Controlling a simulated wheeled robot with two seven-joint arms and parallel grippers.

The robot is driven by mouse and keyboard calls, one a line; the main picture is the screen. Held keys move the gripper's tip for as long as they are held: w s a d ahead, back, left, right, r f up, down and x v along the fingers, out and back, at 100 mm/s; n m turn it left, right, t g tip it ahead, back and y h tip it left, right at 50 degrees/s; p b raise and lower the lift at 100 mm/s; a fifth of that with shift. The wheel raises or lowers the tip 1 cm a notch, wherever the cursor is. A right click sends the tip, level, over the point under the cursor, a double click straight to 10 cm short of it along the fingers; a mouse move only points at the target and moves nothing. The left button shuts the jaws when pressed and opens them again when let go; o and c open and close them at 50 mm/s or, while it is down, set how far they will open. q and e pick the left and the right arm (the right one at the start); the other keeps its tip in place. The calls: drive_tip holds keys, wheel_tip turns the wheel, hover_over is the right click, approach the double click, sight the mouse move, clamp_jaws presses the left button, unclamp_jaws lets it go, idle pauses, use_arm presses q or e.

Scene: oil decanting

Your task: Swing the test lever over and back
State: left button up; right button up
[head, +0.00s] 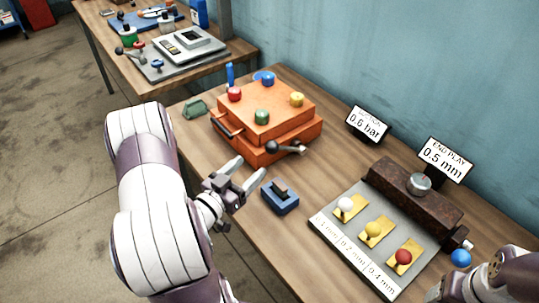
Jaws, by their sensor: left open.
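A lever with a black ball knob (272,147) and a metal arm sits at the front right side of the orange box (281,101). It is the nearest lever to my grippers; I cannot tell for certain that it is the test lever. My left gripper (250,168) is open and empty, just in front of and below the knob, with its fingers pointing toward the box. The fingers are apart from the lever. Of my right gripper (438,292), only a part shows at the lower right edge, and its jaws cannot be made out.
A blue block with a slot (280,196) lies close to the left gripper. A grey plate (336,223) carries white, yellow and red knobs before a dark brown block (411,199). Signs (444,160) stand along the wall. A green piece (195,108) lies left of the box.

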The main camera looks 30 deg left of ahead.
sight(268, 150)
use_arm(q)
drive_tip(key=w, duration=0.3)
drive_tip(key=w+d, duration=0.1)
drive_tip(key=w, duration=0.3)
drive_tip(key=w+p, duration=0.1)
drive_tip(key=w, duration=0.2)
drive_tip(key=shift+w+d, duration=0.2)
drive_tip(key=shift+w, duration=0.2)
